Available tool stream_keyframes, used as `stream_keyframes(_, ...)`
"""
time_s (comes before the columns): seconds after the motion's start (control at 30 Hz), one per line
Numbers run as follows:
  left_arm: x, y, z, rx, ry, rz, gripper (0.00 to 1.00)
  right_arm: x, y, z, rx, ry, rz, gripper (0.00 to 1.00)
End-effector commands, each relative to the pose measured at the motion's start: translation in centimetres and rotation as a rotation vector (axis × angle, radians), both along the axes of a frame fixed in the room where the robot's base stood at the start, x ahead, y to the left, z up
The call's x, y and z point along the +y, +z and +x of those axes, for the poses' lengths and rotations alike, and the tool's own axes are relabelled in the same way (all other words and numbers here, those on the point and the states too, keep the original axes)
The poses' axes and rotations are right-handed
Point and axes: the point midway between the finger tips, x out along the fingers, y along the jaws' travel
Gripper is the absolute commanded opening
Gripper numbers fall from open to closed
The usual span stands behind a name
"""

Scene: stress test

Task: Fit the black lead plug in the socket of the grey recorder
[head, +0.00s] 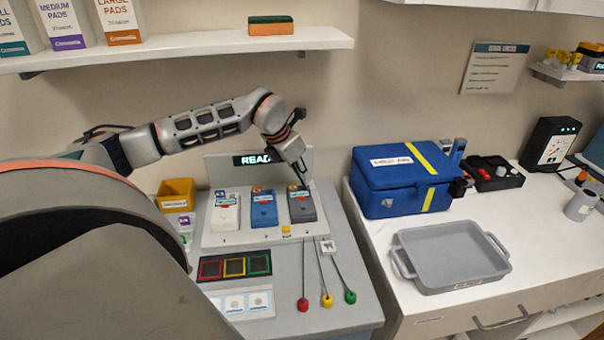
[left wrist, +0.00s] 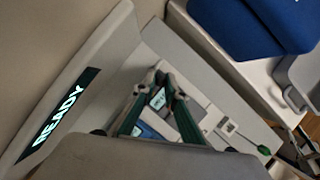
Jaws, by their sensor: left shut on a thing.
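The grey recorder (head: 302,208) stands at the right end of a row of three on a pale stand. My left gripper (head: 304,183) is over its upper end, pointing down. In the left wrist view the fingers (left wrist: 165,95) are close together, with a small labelled face between them. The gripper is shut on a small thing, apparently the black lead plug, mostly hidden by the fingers. The socket is hidden, and I cannot tell whether the plug touches it. Thin dark leads with red (head: 303,304), yellow (head: 327,300) and green (head: 350,297) ends lie in front. My right gripper is not in view.
A white recorder (head: 225,213) and a blue recorder (head: 264,210) stand left of the grey one. A READY display (head: 252,160) is behind. The blue case (head: 400,180) and grey tray (head: 450,255) are on the right counter. A shelf (head: 190,48) hangs above my arm.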

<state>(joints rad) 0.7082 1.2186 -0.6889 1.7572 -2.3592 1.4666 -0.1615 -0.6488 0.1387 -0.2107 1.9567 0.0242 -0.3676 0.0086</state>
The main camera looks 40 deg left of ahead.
Motion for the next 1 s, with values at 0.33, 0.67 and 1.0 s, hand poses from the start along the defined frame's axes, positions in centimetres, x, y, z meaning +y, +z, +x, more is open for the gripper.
stream_keyframes(0.33,0.00,-0.54,-0.01,0.001,0.000,0.000,0.00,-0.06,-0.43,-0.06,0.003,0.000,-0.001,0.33)
stream_keyframes(0.67,-0.01,-0.76,0.00,0.000,0.000,0.000,0.00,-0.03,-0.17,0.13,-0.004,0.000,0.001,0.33)
stream_keyframes(1.0,-0.01,-0.75,0.00,0.000,0.000,0.000,0.00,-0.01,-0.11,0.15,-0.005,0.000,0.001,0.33)
